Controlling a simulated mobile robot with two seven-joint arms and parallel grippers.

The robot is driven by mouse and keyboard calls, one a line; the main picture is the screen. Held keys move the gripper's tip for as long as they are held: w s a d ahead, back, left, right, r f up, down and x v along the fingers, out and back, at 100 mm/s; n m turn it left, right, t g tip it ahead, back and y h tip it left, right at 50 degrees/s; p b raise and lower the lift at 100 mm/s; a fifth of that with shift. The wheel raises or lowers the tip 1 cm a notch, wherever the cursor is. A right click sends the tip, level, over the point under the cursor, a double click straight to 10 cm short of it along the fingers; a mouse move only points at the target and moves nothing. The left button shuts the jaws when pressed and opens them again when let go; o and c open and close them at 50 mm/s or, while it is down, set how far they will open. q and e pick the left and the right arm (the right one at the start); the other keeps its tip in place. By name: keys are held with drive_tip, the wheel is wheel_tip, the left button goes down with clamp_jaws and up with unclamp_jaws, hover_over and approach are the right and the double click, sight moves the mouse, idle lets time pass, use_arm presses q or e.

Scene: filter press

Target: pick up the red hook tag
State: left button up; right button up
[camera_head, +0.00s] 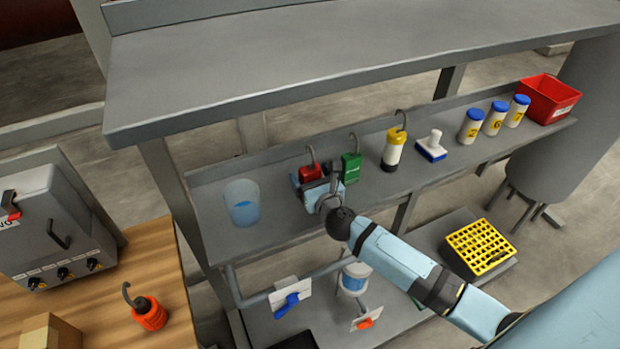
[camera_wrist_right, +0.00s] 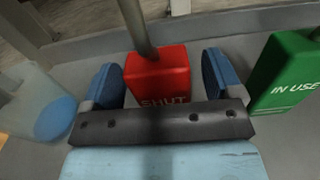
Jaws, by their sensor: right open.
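The red hook tag (camera_head: 311,172) stands upright on the grey shelf, with its grey hook rising from its top. In the right wrist view the red tag (camera_wrist_right: 158,75) reads "SHUT" and sits between the two blue fingertips. My right gripper (camera_head: 318,182) is at the tag in the head view and hides its lower part. In the right wrist view the right gripper (camera_wrist_right: 163,85) is open, with a finger on each side of the tag and gaps between. My left gripper is not in view.
A green hook tag (camera_head: 351,166), reading "IN USE" in the wrist view, stands close on the right. A clear blue beaker (camera_head: 242,203) stands on the left. The upper shelf (camera_head: 300,50) overhangs behind.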

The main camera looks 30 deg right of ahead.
drive_tip(key=shift+w, duration=0.3)
drive_tip(key=c, duration=1)
drive_tip(key=shift+r, duration=0.1)
drive_tip(key=shift+c, duration=0.2)
